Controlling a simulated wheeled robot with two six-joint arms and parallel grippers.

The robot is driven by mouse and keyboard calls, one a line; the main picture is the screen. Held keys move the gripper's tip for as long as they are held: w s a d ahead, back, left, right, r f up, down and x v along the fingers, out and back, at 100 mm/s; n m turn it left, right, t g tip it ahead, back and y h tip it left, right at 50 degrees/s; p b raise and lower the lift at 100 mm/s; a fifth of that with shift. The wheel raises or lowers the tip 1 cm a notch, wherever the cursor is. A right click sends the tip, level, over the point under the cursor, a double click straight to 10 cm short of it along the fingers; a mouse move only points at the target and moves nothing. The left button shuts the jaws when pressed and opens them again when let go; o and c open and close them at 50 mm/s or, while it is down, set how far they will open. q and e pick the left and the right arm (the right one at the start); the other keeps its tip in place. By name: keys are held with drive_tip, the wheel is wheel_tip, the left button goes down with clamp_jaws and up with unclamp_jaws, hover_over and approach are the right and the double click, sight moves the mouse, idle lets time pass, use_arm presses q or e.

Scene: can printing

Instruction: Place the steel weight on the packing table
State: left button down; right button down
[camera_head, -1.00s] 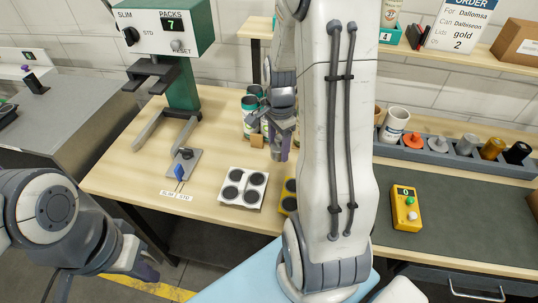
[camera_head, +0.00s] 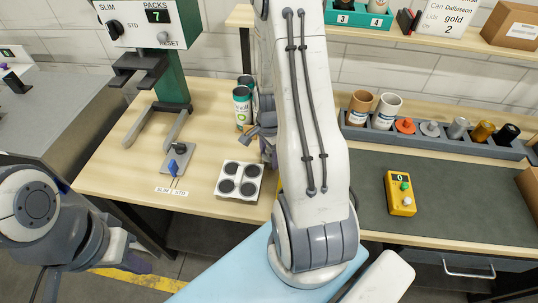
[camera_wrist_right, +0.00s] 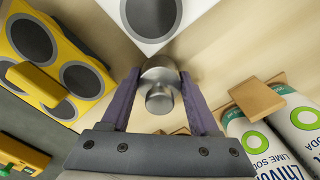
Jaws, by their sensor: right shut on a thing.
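The steel weight (camera_wrist_right: 160,88), a shiny grey cylinder with a knob, sits between the purple fingers of my right gripper (camera_wrist_right: 160,78) in the right wrist view. The gripper is shut on it. Bare wood of the packing table (camera_wrist_right: 210,45) lies below it; I cannot tell whether the weight touches it. In the head view my right gripper (camera_head: 264,140) is beside the green-and-white cans, partly behind my arm, and the weight is hidden. The packing table (camera_head: 112,170) has light wood. My left gripper (camera_head: 135,255) is low at the left, its opening unclear.
A white tray (camera_head: 260,183) with dark round pads lies at the table's front. A yellow one (camera_wrist_right: 18,42) is beside it. Cans (camera_head: 242,108) stand close to my right gripper. A green press (camera_head: 172,85) stands at the back left. A yellow button box (camera_head: 400,194) is on the grey mat.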

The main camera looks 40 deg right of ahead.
drive_tip(key=shift+f, duration=0.1)
drive_tip(key=shift+c, duration=2.1)
unclamp_jaws()
